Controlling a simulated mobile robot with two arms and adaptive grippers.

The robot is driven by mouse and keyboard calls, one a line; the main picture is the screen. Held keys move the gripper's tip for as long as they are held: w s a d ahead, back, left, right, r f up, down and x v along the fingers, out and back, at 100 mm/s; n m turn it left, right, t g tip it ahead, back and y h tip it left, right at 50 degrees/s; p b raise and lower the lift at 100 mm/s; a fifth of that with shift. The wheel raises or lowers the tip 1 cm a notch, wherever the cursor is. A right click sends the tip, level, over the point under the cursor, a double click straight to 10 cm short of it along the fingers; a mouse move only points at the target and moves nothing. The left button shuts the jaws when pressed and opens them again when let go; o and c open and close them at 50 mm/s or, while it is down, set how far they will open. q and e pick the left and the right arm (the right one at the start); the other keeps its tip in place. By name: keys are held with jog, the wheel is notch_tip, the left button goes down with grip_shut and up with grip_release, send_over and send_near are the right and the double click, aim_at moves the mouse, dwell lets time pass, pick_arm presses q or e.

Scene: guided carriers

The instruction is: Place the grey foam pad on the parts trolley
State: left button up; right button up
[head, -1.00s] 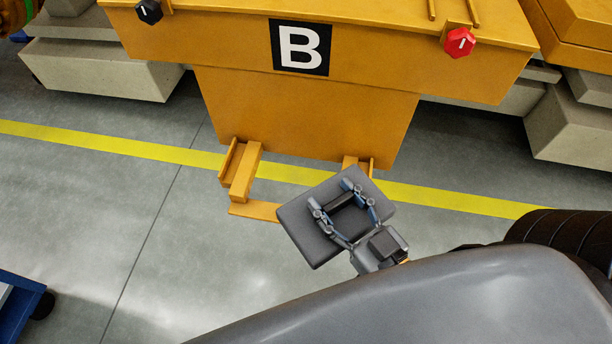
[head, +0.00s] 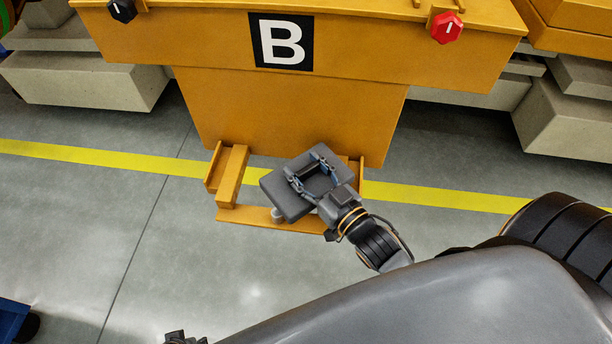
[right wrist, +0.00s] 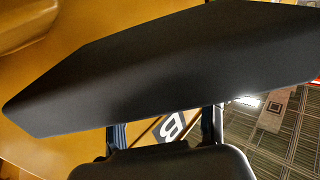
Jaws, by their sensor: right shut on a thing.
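The grey foam pad (head: 284,199) is a flat dark square held tilted in my right gripper (head: 306,166), in front of the orange carrier marked B. The gripper's fingers are shut on a raised part on the pad's top. In the right wrist view the pad (right wrist: 160,70) fills the upper half as a dark slab. A blue thing with a black wheel, possibly the parts trolley (head: 10,318), is cut off at the lower left. A small dark piece at the bottom edge may be my left gripper (head: 185,339); its fingers cannot be made out.
The orange carrier (head: 300,110) has a black knob (head: 122,10), a red knob (head: 446,28) and low brackets (head: 228,177) just beyond the pad. Pale blocks (head: 85,80) stand on either side.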

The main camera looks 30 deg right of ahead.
pick_arm(q)
jog(key=shift+w+r, duration=0.15)
jog(key=shift+r, duration=0.4)
jog(key=shift+w+r, duration=0.15)
jog(key=shift+r, duration=0.4)
pick_arm(e)
jog(key=shift+s+f, duration=0.1)
jog(key=shift+f, duration=1)
jog(key=shift+f, duration=0.15)
pick_arm(q)
jog(key=shift+r, duration=0.15)
pick_arm(e)
jog(key=o, duration=1.2)
jog(key=shift+c, duration=0.2)
